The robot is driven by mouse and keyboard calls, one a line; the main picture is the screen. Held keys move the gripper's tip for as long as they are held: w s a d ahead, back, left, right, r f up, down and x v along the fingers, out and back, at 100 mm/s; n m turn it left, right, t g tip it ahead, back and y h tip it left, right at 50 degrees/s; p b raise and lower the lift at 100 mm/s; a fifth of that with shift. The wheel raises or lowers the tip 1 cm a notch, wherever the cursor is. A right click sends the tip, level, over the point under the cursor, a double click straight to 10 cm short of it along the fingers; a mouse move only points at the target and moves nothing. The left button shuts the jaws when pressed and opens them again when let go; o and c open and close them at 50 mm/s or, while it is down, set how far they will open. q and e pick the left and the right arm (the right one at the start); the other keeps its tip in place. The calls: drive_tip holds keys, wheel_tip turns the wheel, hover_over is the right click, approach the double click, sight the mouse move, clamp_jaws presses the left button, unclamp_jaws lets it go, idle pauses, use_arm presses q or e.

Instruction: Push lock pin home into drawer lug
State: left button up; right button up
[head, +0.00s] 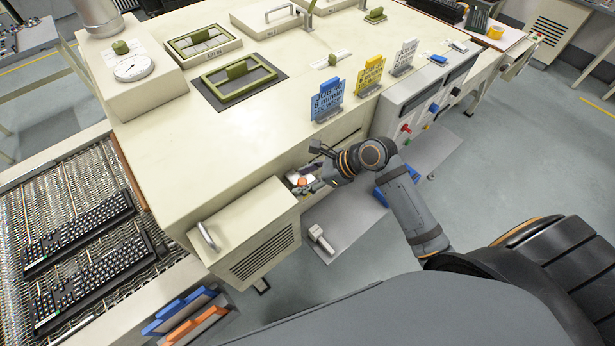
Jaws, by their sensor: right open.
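My right gripper (312,172) is open at the front of the cream machine (210,130), beside the inner side of a cream vented box front (245,230) with a bar handle. A small orange-red part (303,182) shows right at the fingertips, among small grey and white parts. I cannot tell whether the fingers touch it, or whether it is the lock pin. The drawer lug cannot be made out at this size. A light grey, T-shaped piece (320,240) lies on a grey shelf below the gripper. My left gripper is not in view.
Blue, yellow and white tags (370,76) stand along the machine's front edge. A control panel (420,105) with coloured knobs is to the right. Black keyboards (85,232) lie on the mesh conveyor at left. Blue and orange panels (190,318) stand at the bottom. A blue tray (398,185) sits behind my right arm.

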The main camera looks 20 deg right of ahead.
drive_tip(key=v, duration=0.7)
drive_tip(key=shift+s+d+r, duration=0.1)
drive_tip(key=shift+s+d, duration=0.05)
idle(2.0)
